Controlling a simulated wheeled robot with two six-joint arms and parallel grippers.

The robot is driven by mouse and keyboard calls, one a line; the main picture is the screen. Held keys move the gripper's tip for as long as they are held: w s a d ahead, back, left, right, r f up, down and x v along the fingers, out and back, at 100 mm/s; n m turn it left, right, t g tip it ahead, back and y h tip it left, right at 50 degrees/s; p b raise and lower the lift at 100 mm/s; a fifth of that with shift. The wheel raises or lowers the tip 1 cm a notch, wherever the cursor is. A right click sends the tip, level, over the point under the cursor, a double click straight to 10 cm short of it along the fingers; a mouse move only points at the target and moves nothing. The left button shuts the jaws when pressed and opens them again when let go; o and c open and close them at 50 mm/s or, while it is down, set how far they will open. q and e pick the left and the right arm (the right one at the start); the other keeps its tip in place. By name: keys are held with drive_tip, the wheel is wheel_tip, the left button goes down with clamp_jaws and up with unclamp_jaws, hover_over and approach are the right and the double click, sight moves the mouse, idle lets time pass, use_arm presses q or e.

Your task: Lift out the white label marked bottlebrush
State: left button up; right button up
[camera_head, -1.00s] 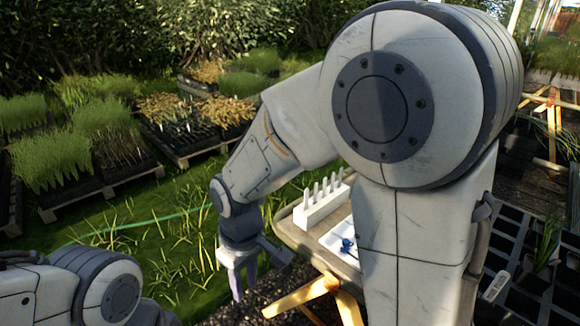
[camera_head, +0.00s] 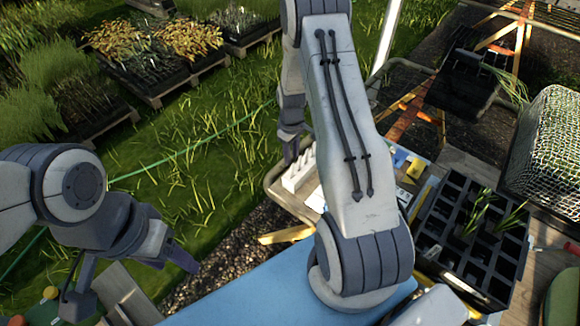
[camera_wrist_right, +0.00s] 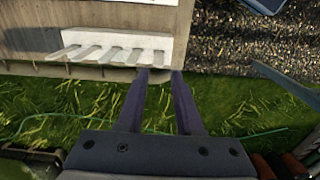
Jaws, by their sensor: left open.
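A white label rack (camera_head: 300,172) with several upright white labels stands at the table's left corner in the head view. In the right wrist view, the rack (camera_wrist_right: 152,45) bears a row of white labels (camera_wrist_right: 93,53); no writing is readable, so I cannot tell which is bottlebrush. My right gripper (camera_wrist_right: 161,73) is open and empty, its fingertips close to the rack's right end, beside the last label. In the head view, the right gripper (camera_head: 291,152) is partly hidden by its own arm, near the rack. My left gripper (camera_head: 182,258) is open, low at left, far from the rack.
A black cell tray (camera_head: 430,222) with a few green seedlings stands right of my right arm. A wire mesh basket (camera_head: 550,140) is at far right. Grass (camera_head: 215,150) with a green hose lies left of the table.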

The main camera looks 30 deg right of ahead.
sight(293, 170)
wheel_tip(293, 170, down, 3)
drive_tip(key=shift+s+d+f, duration=0.1)
drive_tip(key=shift+f+p, duration=0.45)
drive_tip(key=shift+p, duration=0.25)
wheel_tip(293, 170, down, 3)
drive_tip(key=shift+f+p, duration=0.15)
drive_tip(key=shift+p, duration=0.65)
drive_tip(key=shift+f, duration=0.55)
clamp_jaws()
